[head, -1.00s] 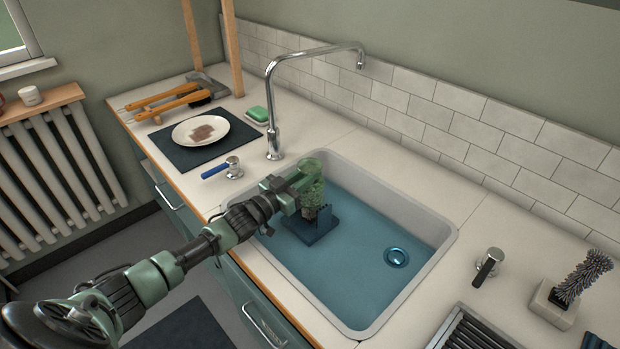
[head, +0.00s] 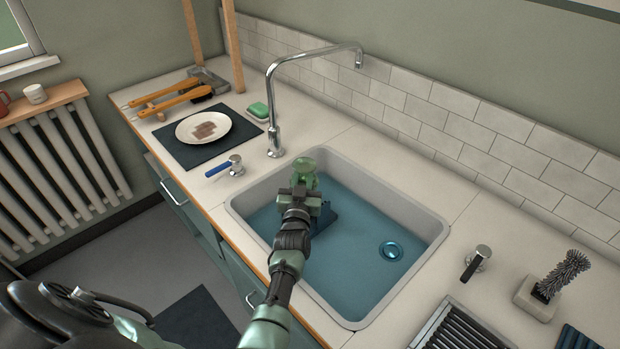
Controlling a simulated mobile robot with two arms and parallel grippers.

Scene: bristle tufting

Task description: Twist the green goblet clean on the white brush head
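The green goblet (head: 305,164) is see-through and upside down, with its round foot on top, over the left part of the sink. My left gripper (head: 302,192) is shut around it and hides much of its lower part. A dark blue brush stand (head: 324,212) is in the sink just behind and right of the gripper; its bristles are hidden now, and I cannot tell how far the goblet sits over them. My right gripper is not in view.
The sink (head: 436,228) has a bluish floor and a drain (head: 391,251). A tall faucet (head: 273,110) arches over its back. A blue-handled tap (head: 225,166) and a plate (head: 203,128) are at left. A dark-handled tap (head: 476,263) and drain rack (head: 457,330) are at right.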

